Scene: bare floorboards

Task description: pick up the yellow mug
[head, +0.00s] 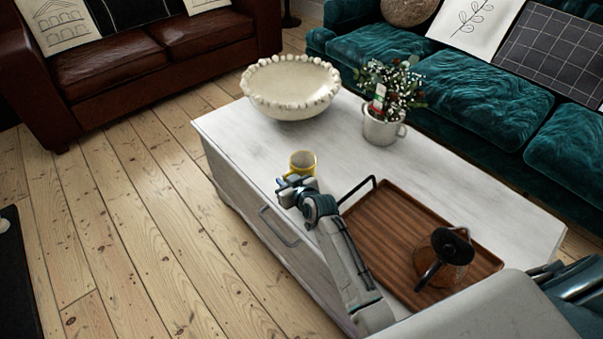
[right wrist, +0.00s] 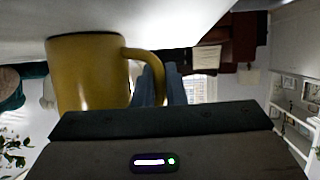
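The yellow mug (head: 303,163) stands upright near the left edge of the white coffee table. It fills the left of the right wrist view (right wrist: 88,75), which is upside down, with its handle to the right. My right gripper (head: 294,189) is at the near side of the mug and hides its lower part in the head view. In the right wrist view its two blue-grey fingers (right wrist: 162,85) sit close on either side of the handle, one inside the loop, and look shut on it. I see no clear gap under the mug. My left gripper is not in view.
The white table (head: 340,140) also holds a beaded bowl (head: 291,88), a flower pot (head: 382,130) and a wooden tray (head: 385,225) with a glass coffee press (head: 447,258). The tray's black handle is just right of my gripper.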

